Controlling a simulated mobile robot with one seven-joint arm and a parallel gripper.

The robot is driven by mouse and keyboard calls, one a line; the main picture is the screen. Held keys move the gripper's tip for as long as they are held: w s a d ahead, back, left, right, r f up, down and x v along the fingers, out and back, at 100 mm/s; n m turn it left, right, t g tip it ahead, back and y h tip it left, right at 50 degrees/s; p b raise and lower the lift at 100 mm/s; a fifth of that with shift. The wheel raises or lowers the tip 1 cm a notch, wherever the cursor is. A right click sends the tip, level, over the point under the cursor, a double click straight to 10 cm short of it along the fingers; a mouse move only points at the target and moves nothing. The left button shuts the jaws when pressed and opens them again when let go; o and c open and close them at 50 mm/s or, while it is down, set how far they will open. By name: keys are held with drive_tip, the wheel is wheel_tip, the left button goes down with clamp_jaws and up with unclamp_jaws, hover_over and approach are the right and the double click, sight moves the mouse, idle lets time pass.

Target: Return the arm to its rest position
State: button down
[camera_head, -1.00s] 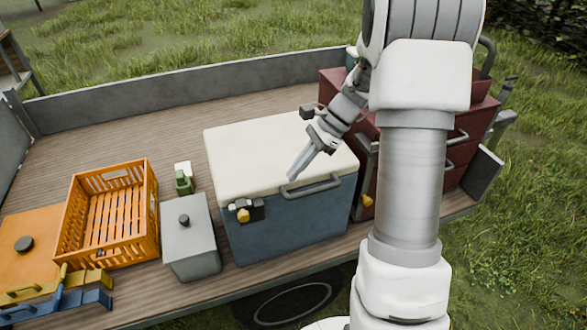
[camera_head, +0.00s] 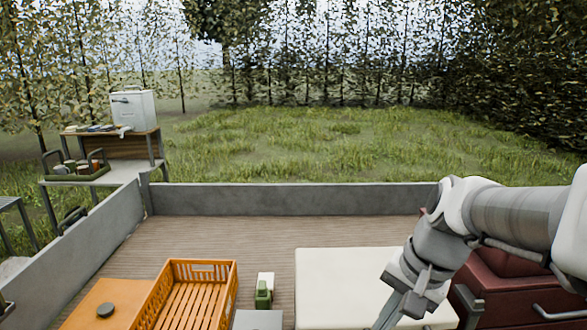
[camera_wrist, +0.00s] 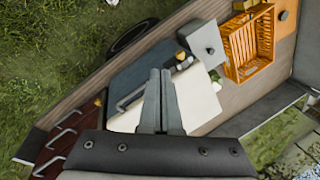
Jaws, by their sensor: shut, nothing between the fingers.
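My gripper (camera_head: 392,312) is at the lower right in the head view, partly cut off by the bottom edge. It is above the white lid of the cooler (camera_head: 345,285). In the wrist view my gripper (camera_wrist: 163,75) points down with its two grey fingers together and nothing between them. The cooler's white lid (camera_wrist: 200,105) and blue body (camera_wrist: 140,73) lie below the fingers there. My arm comes in from the right edge of the head view.
An empty orange crate (camera_head: 165,300), a green and white bottle-like item (camera_head: 264,290) and a grey box (camera_head: 258,320) stand left of the cooler. A red tool chest (camera_head: 510,290) is at the right. A grey wall (camera_head: 290,199) edges the trailer bed. A table (camera_head: 110,165) stands beyond.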

drive_tip(key=s+r+n+t+h, duration=0.2)
drive_tip(key=s+r+n+t, duration=0.1)
drive_tip(key=s+n, duration=0.4)
drive_tip(key=shift+s+a+t+h, duration=0.2)
drive_tip(key=shift+s+t+h, duration=0.1)
drive_tip(key=shift+s, duration=0.45)
